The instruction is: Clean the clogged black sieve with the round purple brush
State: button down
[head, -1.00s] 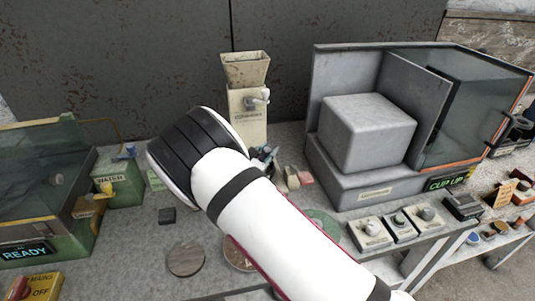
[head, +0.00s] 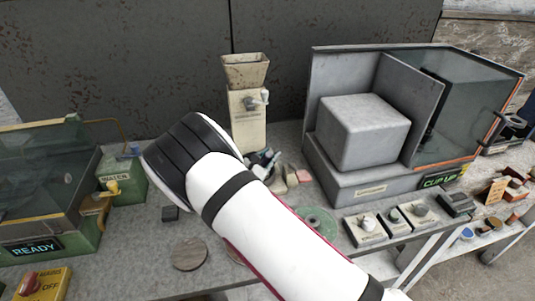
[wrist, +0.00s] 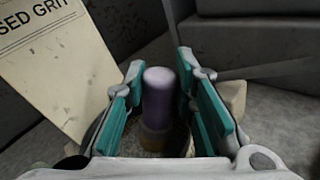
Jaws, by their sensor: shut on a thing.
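In the wrist view my gripper (wrist: 160,72) has its teal-padded fingers on either side of an upright purple cylinder, the round purple brush (wrist: 158,95), and is shut on it. The brush has a yellowish lower part, and its bottom end is hidden by my gripper. A dark curved rim shows low beside the left finger, but I cannot tell whether it is the black sieve. In the head view my white arm covers much of the bench middle, and the sieve cannot be made out.
A beige hopper unit (head: 247,115) stands at the back of the bench; its "USED GRIT" panel (wrist: 50,55) is close on the left in the wrist view. A grey block (head: 362,132) in an open-fronted cabinet stands right. A green tank (head: 45,190) is left. Round discs (head: 190,254) lie in front.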

jog(key=shift+w+a+f+b, duration=0.15)
jog(key=shift+w+b, duration=0.4)
jog(key=shift+w, duration=0.2)
jog(key=shift+w+a+b, duration=0.2)
jog(key=shift+w+b, duration=0.2)
jog(key=shift+w, duration=0.15)
jog(key=shift+w+a+b, duration=0.15)
jog(key=shift+w+b, duration=0.25)
jog(key=shift+w, duration=0.1)
jog(key=shift+s, duration=0.15)
jog(key=shift+s+d+p, duration=0.3)
jog(key=shift+s+p, duration=0.35)
jog(key=shift+s, duration=0.2)
jog(key=shift+s+d+p, duration=0.25)
jog(key=shift+s+p, duration=0.35)
jog(key=shift+s, duration=0.2)
jog(key=shift+w, duration=0.1)
jog(key=shift+w+a+r+b, duration=0.3)
jog(key=shift+w+r+b, duration=0.15)
jog(key=shift+w+r, duration=0.35)
